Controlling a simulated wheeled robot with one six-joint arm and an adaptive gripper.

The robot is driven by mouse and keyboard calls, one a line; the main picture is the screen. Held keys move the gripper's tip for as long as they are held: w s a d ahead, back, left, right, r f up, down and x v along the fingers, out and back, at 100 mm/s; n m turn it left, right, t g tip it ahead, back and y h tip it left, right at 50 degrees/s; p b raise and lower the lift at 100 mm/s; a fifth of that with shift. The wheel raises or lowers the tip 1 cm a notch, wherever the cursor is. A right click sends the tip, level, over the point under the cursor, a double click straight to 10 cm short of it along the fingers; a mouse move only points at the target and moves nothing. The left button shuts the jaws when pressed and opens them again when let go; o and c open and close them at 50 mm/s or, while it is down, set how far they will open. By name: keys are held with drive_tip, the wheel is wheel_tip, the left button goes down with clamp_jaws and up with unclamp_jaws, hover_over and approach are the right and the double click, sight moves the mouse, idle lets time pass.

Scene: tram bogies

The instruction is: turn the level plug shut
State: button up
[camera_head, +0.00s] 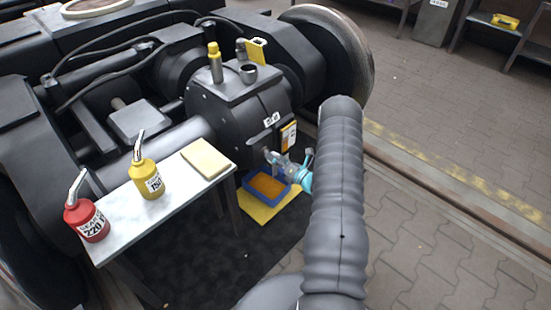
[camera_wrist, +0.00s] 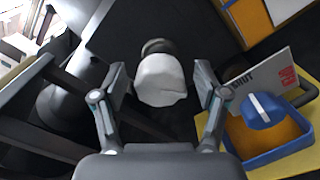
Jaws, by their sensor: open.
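My gripper (camera_wrist: 161,92) is open in the wrist view, with one finger on each side of a pale rounded piece (camera_wrist: 161,80) with a dark end; I cannot tell whether they touch. A blue round knob with a white stripe (camera_wrist: 264,110) sits at the right, outside the fingers, by a white plate (camera_wrist: 275,82) reading "SHUT" with a red mark. I cannot tell for sure which of the two is the level plug. In the head view my gripper (camera_head: 288,170) is low beside the black gear case (camera_head: 240,115), partly hidden by my arm.
A blue tray (camera_head: 249,186) with orange-brown contents stands on a yellow mat (camera_head: 262,214) below the case. A bench (camera_head: 125,212) at left bears a red oil can (camera_head: 88,222), a yellow oil can (camera_head: 147,179) and a yellow pad (camera_head: 207,158). Paved floor lies open at right.

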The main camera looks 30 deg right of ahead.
drive_tip(key=c, duration=1.2)
drive_tip(key=shift+o, duration=0.2)
